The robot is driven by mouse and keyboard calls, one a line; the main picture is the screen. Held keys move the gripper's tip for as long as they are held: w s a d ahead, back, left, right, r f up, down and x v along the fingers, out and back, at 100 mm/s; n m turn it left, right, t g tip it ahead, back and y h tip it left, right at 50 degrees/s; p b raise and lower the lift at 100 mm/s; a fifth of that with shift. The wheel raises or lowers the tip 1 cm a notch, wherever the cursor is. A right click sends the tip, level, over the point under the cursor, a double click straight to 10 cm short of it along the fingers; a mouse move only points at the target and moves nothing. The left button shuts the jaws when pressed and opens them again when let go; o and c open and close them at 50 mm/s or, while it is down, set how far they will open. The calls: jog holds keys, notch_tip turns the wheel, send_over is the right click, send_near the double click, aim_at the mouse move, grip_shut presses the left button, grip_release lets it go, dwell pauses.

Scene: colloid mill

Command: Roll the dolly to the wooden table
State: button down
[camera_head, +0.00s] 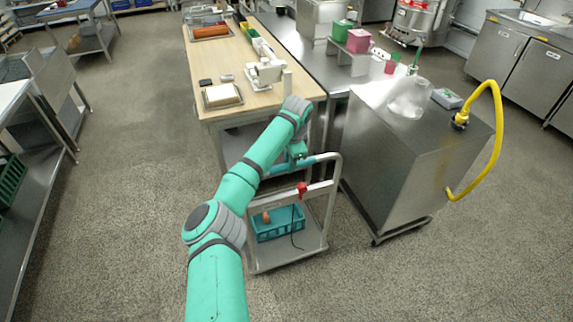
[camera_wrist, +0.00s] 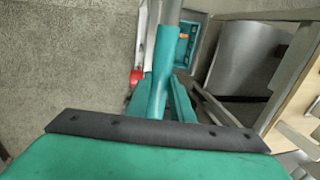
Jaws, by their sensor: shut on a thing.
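The dolly (camera_head: 330,215) is a grey metal platform cart with an upright handle frame and a teal grip on its top bar. It stands on the floor at the near end of the wooden table (camera_head: 258,98), its bed partly hidden. My gripper (camera_head: 298,160) is shut on the dolly's handle bar. In the wrist view the teal handle grip (camera_wrist: 162,70) runs between my fingers (camera_wrist: 165,100). A teal crate (camera_head: 278,223) with a small brown item sits on the dolly bed.
A steel cabinet (camera_head: 400,170) with a yellow hose (camera_head: 497,120) stands close to the dolly's right. A steel counter (camera_head: 320,65) runs along the table's right side. Shelving (camera_head: 35,140) is at the left. The floor (camera_head: 130,190) between shelving and table is clear.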

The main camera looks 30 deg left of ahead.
jog(key=shift+a+r, duration=0.15)
jog(key=shift+a, duration=0.25)
jog(key=c, duration=1.6)
grip_release()
jog(key=shift+w, duration=0.1)
jog(key=shift+d, duration=0.1)
jog(key=shift+d, duration=0.1)
jog(key=r, duration=0.3)
jog(key=d+r, duration=0.1)
jog(key=r, duration=0.3)
jog(key=s+r, duration=0.1)
jog(key=r, duration=0.2)
jog(key=shift+s+d+r, duration=0.1)
jog(key=shift+d+r, duration=0.1)
jog(key=shift+d, duration=0.1)
